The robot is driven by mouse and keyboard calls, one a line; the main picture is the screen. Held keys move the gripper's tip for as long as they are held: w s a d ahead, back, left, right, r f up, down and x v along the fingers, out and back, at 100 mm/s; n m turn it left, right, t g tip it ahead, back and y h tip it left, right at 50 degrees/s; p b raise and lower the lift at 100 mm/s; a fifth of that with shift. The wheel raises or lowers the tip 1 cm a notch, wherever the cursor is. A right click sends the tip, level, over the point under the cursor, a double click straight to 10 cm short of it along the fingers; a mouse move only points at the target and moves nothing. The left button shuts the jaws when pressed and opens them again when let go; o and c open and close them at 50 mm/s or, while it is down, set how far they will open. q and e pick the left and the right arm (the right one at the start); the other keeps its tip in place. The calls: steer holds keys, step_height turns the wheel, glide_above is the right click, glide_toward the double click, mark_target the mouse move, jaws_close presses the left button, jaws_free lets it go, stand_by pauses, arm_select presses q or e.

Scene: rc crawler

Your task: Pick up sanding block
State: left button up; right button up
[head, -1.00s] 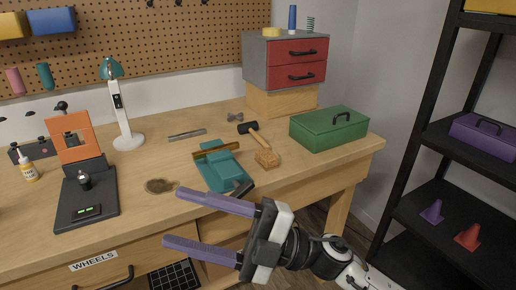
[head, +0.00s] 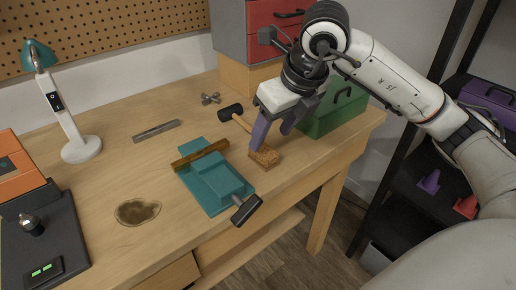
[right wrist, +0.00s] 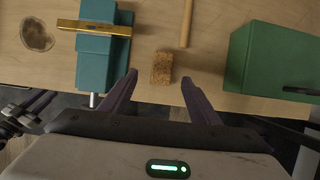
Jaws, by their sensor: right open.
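The sanding block (head: 265,157) is a small brown, grainy block lying on the workbench, between the teal vise and the green toolbox. In the right wrist view the sanding block (right wrist: 162,68) lies just ahead of the fingertips, roughly midway between them. My right gripper (head: 272,143) is open, with purple fingers pointing down at the block from above. I cannot tell how high the tips are above the bench. My left gripper is not in view.
The teal vise (head: 213,181) stands left of the block. A mallet (head: 232,113) lies behind it, its handle running towards the block. The green toolbox (head: 329,117) is close on the right. The bench's front edge is near. A dark stain (head: 137,211) marks the wood.

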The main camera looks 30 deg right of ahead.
mark_target(265, 150)
steer(key=x, duration=0.7)
steer(key=shift+w+d+f+p, duration=0.1)
steer(key=shift+d+f+p, duration=0.15)
steer(key=shift+f+p, duration=0.1)
steer(key=shift+c, duration=0.4)
steer(key=c, duration=1.1)
